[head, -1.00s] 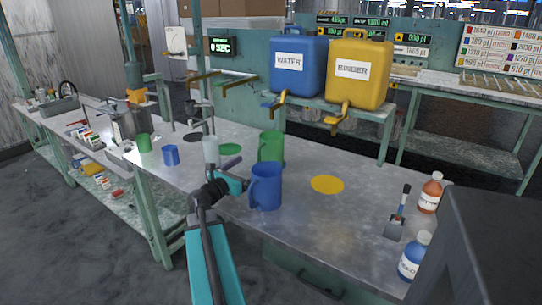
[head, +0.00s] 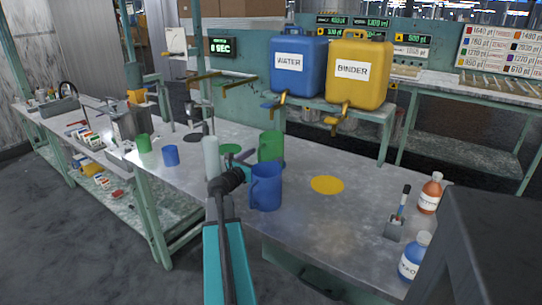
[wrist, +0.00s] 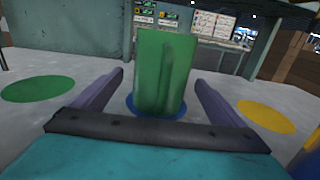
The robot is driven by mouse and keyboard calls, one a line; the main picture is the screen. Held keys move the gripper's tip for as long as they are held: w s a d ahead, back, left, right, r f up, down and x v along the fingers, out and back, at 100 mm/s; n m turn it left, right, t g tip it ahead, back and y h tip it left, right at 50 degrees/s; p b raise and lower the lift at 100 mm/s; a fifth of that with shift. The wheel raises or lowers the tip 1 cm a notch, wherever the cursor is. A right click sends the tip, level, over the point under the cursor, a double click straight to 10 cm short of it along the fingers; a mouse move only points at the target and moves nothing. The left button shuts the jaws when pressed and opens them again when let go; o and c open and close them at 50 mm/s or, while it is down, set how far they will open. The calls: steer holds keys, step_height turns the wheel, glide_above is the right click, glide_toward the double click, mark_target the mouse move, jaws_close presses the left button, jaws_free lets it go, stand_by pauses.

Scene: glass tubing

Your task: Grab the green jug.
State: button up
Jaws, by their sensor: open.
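The green jug (head: 271,147) stands upright on the metal table, behind the larger blue jug (head: 266,187) in the head view. In the wrist view the green jug (wrist: 161,72) is straight ahead, on a blue disc (wrist: 133,108). My gripper (wrist: 160,88) is open, with one purple finger on each side of the jug's lower part in the picture. I cannot tell whether the fingertips reach past its sides. In the head view my gripper (head: 243,157) is partly hidden behind the blue jug and my arm.
A green disc (head: 230,149) and a yellow disc (head: 327,184) lie flat on the table. A smaller green cup (head: 144,143) and blue cup (head: 171,155) stand to the left. The water tank (head: 297,65) and binder tank (head: 358,72) are behind. Bottles stand at right.

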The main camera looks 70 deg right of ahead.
mark_target(270, 152)
steer(key=shift+x, duration=2.6)
steer(key=shift+s+f, duration=0.1)
steer(key=shift+c, duration=0.4)
steer(key=c, duration=1.1)
steer(key=shift+a+r, duration=0.1)
steer(key=shift+r, duration=0.1)
